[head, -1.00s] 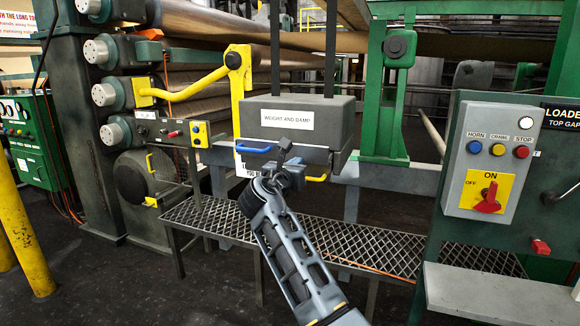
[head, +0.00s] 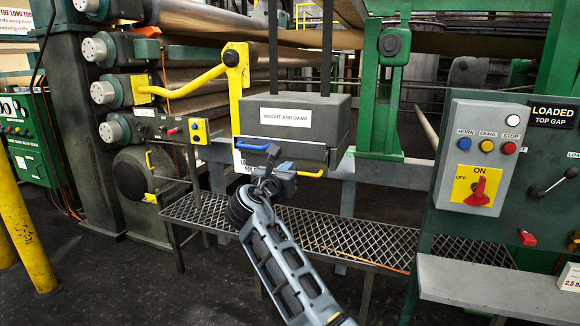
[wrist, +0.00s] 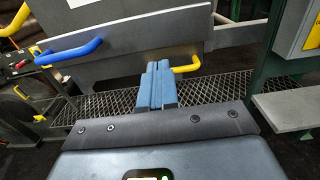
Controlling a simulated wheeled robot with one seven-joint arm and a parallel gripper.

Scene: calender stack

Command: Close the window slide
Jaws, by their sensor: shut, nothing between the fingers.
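A bare metal panel hangs below the grey box (head: 312,112) marked "WEIGHT AND DAMP". It carries a blue handle (head: 253,147) at the left and a yellow handle (head: 311,173) at the right. In the wrist view the blue handle (wrist: 72,50) is at upper left and the yellow handle (wrist: 188,65) right of centre, both on the metal panel (wrist: 130,72). I cannot tell for sure which part is the window slide. My gripper (head: 271,158) is shut and empty, in front of the panel between the handles. In the wrist view its fingers (wrist: 157,80) point at the panel's lower edge. Contact is unclear.
A mesh bench (head: 350,237) runs below the panel. A green control stand with a grey switch box (head: 487,155) and a shelf (head: 500,285) is at the right. A yellow lever arm (head: 236,85) stands left of the grey box. Dark floor is open at front left.

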